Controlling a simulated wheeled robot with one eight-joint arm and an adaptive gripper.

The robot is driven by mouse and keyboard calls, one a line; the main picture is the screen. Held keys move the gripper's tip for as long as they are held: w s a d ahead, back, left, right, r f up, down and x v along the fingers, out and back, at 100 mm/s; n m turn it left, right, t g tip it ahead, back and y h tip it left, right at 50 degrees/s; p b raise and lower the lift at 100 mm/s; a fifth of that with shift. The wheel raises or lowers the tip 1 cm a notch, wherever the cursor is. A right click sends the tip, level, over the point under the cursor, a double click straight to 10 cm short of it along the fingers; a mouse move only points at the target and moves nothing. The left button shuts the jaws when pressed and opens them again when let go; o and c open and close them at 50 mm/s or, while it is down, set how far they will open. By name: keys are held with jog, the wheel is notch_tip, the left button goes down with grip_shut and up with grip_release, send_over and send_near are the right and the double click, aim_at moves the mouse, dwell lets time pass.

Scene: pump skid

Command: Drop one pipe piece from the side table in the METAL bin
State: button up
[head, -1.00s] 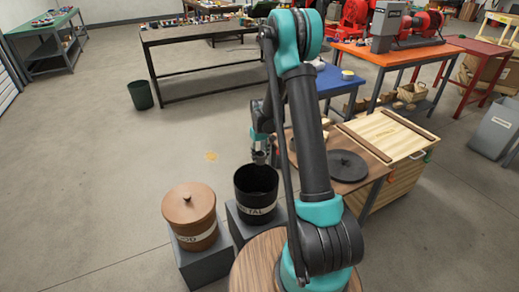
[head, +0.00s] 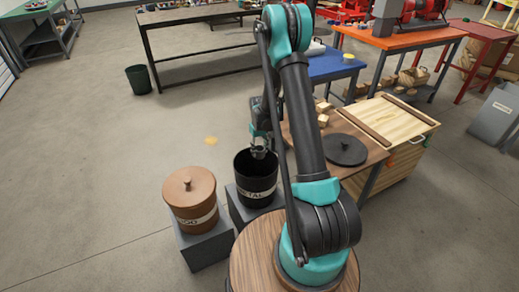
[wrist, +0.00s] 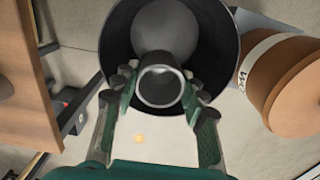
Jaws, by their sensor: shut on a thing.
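My gripper (head: 258,150) is above the far rim of the black METAL bin (head: 257,192), which is open and stands on a grey block. In the wrist view my gripper (wrist: 160,92) is shut on a short grey pipe piece (wrist: 159,88), with its round hollow end facing the camera. The METAL bin's dark wall (wrist: 118,40) lies behind and below the pipe piece in that view. A grey round patch shows inside the bin; I cannot tell if it is the floor. The side table (head: 376,153) is right of the bin, partly hidden by my arm.
A brown WOOD bin (head: 190,200) with its lid on stands left of the METAL bin; it also shows in the wrist view (wrist: 285,75). A black round lid (head: 346,150) and several light blocks (head: 322,108) lie on the side table. A light wooden crate (head: 390,125) stands beyond it.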

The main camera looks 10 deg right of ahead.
jog(key=o, duration=1.3)
jog(key=shift+r, duration=0.15)
notch_tip(320, 180, up, 12)
